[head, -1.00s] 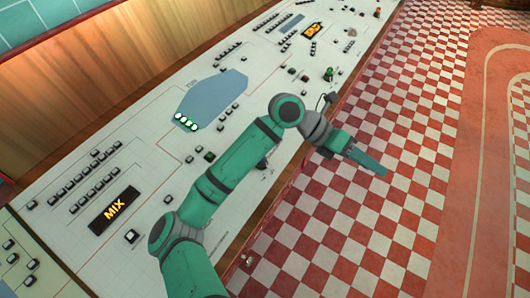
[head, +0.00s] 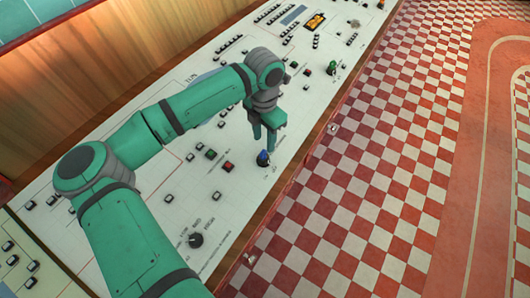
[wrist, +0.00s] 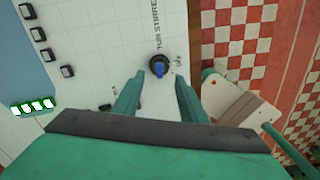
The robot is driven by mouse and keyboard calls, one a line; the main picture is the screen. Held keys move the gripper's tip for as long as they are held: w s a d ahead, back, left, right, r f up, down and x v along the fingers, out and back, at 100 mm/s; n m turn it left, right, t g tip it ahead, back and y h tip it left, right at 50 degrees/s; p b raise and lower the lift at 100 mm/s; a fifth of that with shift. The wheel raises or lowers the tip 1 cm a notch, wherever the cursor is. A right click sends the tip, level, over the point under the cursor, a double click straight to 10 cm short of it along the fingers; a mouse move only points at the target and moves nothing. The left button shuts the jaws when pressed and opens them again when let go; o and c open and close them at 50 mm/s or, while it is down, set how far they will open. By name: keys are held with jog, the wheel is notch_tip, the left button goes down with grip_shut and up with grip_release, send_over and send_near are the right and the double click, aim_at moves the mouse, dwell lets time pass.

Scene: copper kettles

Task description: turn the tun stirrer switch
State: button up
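The tun stirrer switch (head: 263,159) is a small blue-topped knob on a black base, set in the white panel (head: 240,205) near its front edge. In the wrist view the switch (wrist: 158,67) has the lettering "TUN STIRRER" above it and "OFF" at its right. My gripper (head: 263,141) points down close above the switch. In the wrist view my gripper (wrist: 158,77) is open and empty, with its two fingers apart and the switch seen between and just beyond the tips. I cannot tell the exact height gap.
A red button (head: 229,167) and a green button (head: 211,153) sit left of the switch. A black dial (head: 196,240) is nearer on the panel, and a green-topped knob (head: 332,68) is farther along. Open checkered floor (head: 390,170) lies right of the panel.

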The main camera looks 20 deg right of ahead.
aim_at(263, 151)
jog(key=f, duration=0.7)
jog(key=shift+a, duration=0.2)
jog(key=shift+f, duration=0.7)
jog(key=shift+d, duration=0.1)
jog(key=shift+c, duration=0.4)
jog(key=c, duration=0.7)
